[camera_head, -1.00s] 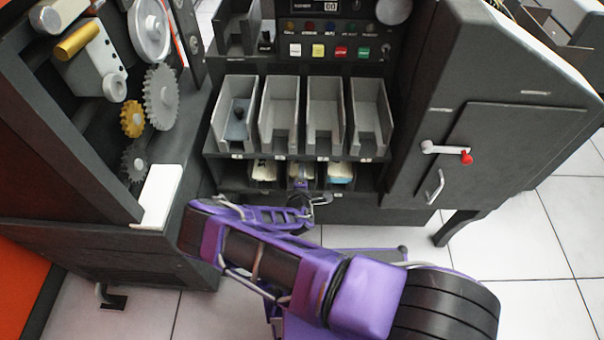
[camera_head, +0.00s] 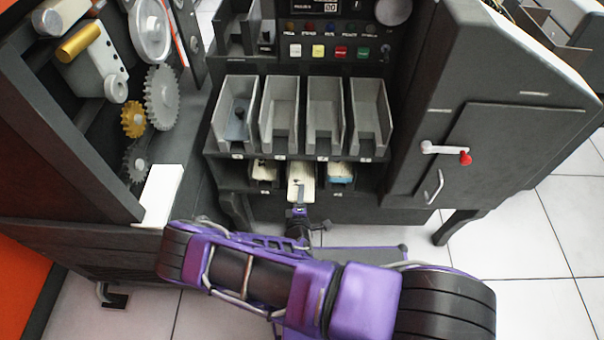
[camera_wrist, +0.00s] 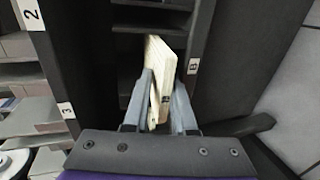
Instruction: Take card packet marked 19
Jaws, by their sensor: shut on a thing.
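A cream card packet (camera_head: 301,183) sticks out of the middle slot of the lower shelf, in front of the machine. It also shows in the wrist view (camera_wrist: 160,75), upright between the two fingers, with a small dark label too small to read. My gripper (camera_head: 299,209) is shut on this packet at its near end; the fingers also show in the wrist view (camera_wrist: 158,105). The packet's far end still reaches toward the dark slot opening. I cannot tell whether it is fully clear.
Other packets sit in the left slot (camera_head: 264,170) and right slot (camera_head: 340,172). Several open grey bins (camera_head: 325,115) stand on the shelf above. A cabinet with a red-knobbed handle (camera_head: 447,152) is at the right. Tiled floor lies open in front.

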